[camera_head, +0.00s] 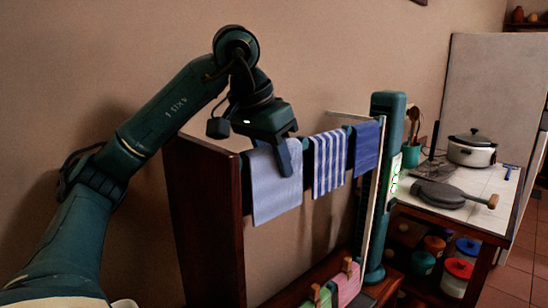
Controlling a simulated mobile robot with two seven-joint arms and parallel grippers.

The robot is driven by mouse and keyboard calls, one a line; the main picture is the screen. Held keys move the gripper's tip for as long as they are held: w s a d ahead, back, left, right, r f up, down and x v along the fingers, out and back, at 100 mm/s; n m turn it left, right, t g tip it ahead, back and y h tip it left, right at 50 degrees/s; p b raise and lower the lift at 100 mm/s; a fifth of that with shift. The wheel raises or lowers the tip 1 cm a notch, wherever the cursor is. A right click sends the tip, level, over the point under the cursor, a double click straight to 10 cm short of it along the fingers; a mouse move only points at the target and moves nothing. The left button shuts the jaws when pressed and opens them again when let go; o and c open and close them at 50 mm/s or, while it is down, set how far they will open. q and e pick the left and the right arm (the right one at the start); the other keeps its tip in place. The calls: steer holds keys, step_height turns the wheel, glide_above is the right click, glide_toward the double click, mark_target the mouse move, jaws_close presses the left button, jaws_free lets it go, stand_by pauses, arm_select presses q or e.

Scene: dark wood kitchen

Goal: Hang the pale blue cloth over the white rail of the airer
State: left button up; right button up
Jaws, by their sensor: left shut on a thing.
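The pale blue cloth (272,192) hangs flat at the upper level of the airer, left of the other cloths. My left gripper (285,152) is above it, shut on its top edge, with one dark finger in front of the cloth. The airer has a dark wooden side panel (208,215) at the left and a pale upright edge at the right. The rail behind the cloth's top is mostly hidden by cloth and gripper, so I cannot tell whether the cloth lies over it. My right gripper is not in view.
A blue-and-white striped cloth (329,162) and a darker blue cloth (366,147) hang to the right. Green (317,299) and pink (346,285) cloths with wooden pegs are below. A counter with a white pot (471,152) and a dark pan (440,194) stands at the right.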

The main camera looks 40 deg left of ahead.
arm_select(q)
steer(key=o, duration=0.6)
steer(key=shift+c, duration=0.2)
steer(key=o, duration=0.5)
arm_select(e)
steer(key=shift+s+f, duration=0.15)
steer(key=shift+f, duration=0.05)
arm_select(q)
steer(key=p+v, duration=0.6)
steer(key=v, duration=0.6)
steer(key=shift+w+r+p, duration=0.15)
steer(key=shift+p, duration=0.15)
steer(key=shift+r, duration=0.3)
steer(key=shift+s+r+p, duration=0.2)
steer(key=shift+s+p, duration=0.1)
steer(key=shift+p, duration=0.1)
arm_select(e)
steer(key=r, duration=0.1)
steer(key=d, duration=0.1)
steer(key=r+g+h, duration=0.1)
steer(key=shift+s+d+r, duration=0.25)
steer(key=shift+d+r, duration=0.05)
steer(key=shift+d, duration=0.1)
